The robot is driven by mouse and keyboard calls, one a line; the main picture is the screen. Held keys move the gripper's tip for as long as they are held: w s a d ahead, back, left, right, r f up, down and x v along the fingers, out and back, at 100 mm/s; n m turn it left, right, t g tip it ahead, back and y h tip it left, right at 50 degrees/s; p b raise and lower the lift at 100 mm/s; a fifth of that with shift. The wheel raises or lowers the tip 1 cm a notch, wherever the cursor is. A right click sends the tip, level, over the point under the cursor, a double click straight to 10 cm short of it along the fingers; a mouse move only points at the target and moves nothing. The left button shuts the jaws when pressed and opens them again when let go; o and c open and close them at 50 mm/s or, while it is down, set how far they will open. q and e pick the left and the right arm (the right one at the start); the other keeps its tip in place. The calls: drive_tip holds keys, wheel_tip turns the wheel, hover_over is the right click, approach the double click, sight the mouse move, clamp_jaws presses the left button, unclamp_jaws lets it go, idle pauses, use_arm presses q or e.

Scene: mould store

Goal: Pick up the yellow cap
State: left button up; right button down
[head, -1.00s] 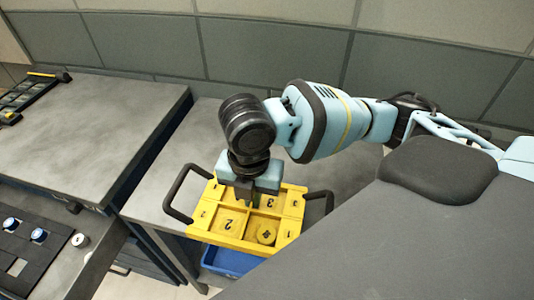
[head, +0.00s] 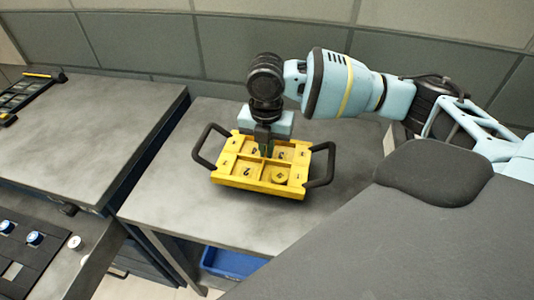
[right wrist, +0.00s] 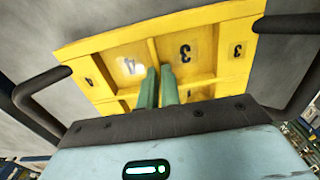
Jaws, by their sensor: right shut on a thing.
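A yellow tray (head: 232,178) with numbered compartments and a black handle at each side stands on the grey table. A round yellow cap (head: 281,174) lies in its front right compartment. My right gripper (head: 266,152) points down into the middle of the tray, behind and left of the cap, apart from it. In the right wrist view its green fingers (right wrist: 158,72) are closed on the tray's middle divider (right wrist: 153,50). The cap cannot be made out in that view. My left gripper is not in view.
A grey bench (head: 90,130) stands at the left, with a black rack (head: 30,92) on it. A black panel with blue round pieces (head: 34,238) is at lower left. A blue bin (head: 232,263) sits below the table. The grey table (head: 215,225) is clear before the tray.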

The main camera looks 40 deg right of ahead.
drive_tip(key=shift+w+d, duration=0.55)
drive_tip(key=shift+f, duration=1.7)
drive_tip(key=shift+f, duration=0.15)
drive_tip(key=c, duration=1.6)
unclamp_jaws()
drive_tip(key=shift+s, duration=0.1)
drive_tip(key=shift+o, duration=0.3)
wheel_tip(320, 180, up, 12)
drive_tip(key=shift+r+p, duration=0.1)
drive_tip(key=shift+p, duration=0.35)
